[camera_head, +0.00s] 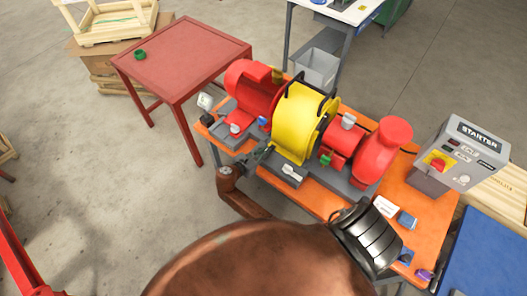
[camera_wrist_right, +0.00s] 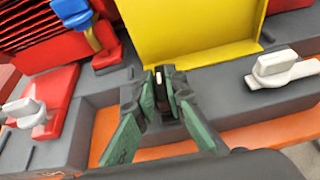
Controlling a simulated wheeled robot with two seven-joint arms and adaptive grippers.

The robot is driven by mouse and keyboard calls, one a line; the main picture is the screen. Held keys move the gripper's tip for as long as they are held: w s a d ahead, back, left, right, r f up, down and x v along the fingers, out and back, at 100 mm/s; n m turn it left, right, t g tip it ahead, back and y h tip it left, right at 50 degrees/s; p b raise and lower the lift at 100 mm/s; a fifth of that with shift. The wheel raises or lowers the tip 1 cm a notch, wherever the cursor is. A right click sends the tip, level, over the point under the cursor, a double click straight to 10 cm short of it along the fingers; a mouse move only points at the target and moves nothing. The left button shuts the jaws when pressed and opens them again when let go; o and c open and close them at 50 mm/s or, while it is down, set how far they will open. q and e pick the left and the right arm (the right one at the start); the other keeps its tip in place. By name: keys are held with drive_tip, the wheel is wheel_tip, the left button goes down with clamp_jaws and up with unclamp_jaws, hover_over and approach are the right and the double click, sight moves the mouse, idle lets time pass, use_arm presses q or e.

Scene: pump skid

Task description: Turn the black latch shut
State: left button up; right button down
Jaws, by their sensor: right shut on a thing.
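My right gripper (camera_head: 259,156) reaches the front foot of the yellow guard (camera_head: 297,122) on the pump skid. In the right wrist view its green-padded fingers (camera_wrist_right: 161,82) are shut on the small black latch (camera_wrist_right: 159,76), which has a pale tip. The latch is at the lower edge of the yellow guard (camera_wrist_right: 190,30), on the grey base. The fingers cover most of it, so its exact angle is hard to tell. In the head view the latch is hidden by the gripper. My left gripper is not in view.
A white handle (camera_wrist_right: 283,68) is right of the fingers, another white handle (camera_wrist_right: 25,112) at left, and a blue handle (camera_wrist_right: 75,12) above left. A red motor (camera_head: 252,88), red pump (camera_head: 380,152) and starter box (camera_head: 462,150) stand nearby. The red table (camera_head: 185,62) is mostly clear.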

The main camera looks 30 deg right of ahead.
drive_tip(key=c, duration=2)
unclamp_jaws()
drive_tip(key=shift+o, duration=0.2)
drive_tip(key=v, duration=0.7)
drive_tip(key=shift+a, duration=0.2)
drive_tip(key=shift+s+r, duration=0.1)
